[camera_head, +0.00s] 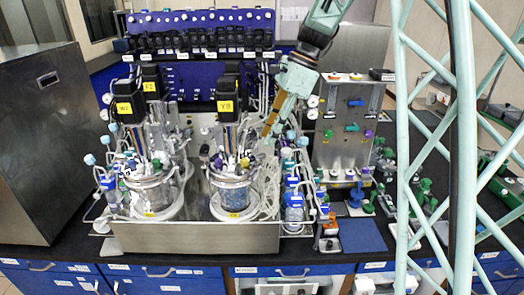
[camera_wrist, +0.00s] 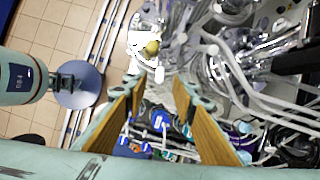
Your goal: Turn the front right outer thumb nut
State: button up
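The front right vessel (camera_head: 234,196) has a crowded head plate with tubes, ports and fittings. The front right outer thumb nut cannot be singled out in the head view. My gripper (camera_head: 266,134) points down, just right of and above that head plate. In the wrist view my gripper (camera_wrist: 160,82) is open, its two wood-coloured fingers apart, with no object clearly held. A small brass-coloured knob (camera_wrist: 152,47) on a white part lies beyond the fingertips; I cannot tell whether it is the thumb nut. A blue fitting (camera_wrist: 160,122) shows between the fingers.
The front left vessel (camera_head: 150,194) stands beside it. Clear tubing (camera_wrist: 240,70) crowds the right of the wrist view. A metal panel with coloured valves (camera_head: 346,130) stands right. A blue mat (camera_head: 362,236) lies on the bench.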

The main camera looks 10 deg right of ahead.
aim_at(260, 155)
jog(key=shift+x, duration=3.35)
jog(key=c, duration=0.8)
